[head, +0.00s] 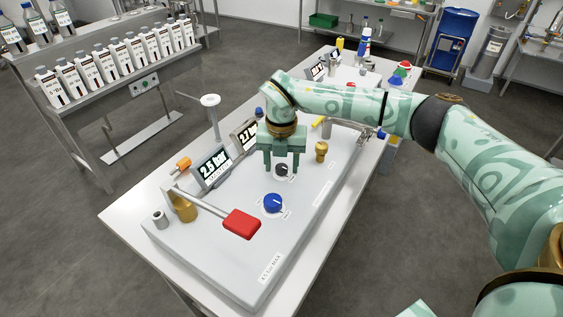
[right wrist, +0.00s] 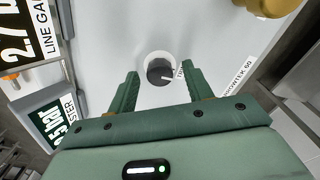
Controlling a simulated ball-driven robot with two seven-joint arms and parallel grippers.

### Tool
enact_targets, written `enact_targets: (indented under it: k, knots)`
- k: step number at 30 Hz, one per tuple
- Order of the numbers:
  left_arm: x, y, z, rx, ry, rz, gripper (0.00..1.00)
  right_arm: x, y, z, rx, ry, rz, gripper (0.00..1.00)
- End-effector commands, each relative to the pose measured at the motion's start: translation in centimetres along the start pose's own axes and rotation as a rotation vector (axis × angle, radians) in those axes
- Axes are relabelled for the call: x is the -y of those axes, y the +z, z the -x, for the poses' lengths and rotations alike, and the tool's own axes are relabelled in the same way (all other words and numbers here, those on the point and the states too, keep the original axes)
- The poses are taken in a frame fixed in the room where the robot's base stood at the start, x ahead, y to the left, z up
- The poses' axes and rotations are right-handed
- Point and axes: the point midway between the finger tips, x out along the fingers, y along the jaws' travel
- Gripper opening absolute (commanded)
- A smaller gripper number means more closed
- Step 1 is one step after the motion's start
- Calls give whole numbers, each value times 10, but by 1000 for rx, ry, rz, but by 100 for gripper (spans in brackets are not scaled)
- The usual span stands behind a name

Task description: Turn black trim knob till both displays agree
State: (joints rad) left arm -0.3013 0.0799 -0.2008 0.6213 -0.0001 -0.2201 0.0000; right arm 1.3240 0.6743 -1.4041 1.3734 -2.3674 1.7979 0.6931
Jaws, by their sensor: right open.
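The black trim knob (head: 283,170) stands on the grey panel (head: 215,245); in the right wrist view the knob (right wrist: 159,71) sits on a white disc, its pale mark pointing right. My right gripper (head: 281,169) is open just above it, pointing down. In the wrist view its fingertips (right wrist: 160,76) lie left and right of the knob, apart from it. The far display (head: 244,137) reads 2.7, partly cut off, and is labelled line gauge in the wrist view (right wrist: 22,30). My left gripper is out of view.
A blue knob (head: 273,203) and a red-handled lever (head: 241,223) are nearer on the panel. A brass knob (head: 321,148) stands right of the gripper. An orange-handled valve (head: 183,163) is at left. Brass and steel fittings stand near the lever's base.

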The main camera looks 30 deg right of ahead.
Motion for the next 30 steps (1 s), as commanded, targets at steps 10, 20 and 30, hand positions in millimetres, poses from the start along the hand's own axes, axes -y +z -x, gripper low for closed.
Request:
enact_targets:
  k: [10, 20, 30]
  knots:
    - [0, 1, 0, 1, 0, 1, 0, 0, 0, 0, 0, 0, 1, 6]
    - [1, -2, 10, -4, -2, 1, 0, 0, 1, 3, 2, 0, 81, 6]
    - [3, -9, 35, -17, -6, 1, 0, 0, 1, 5, 3, 0, 353, 6]
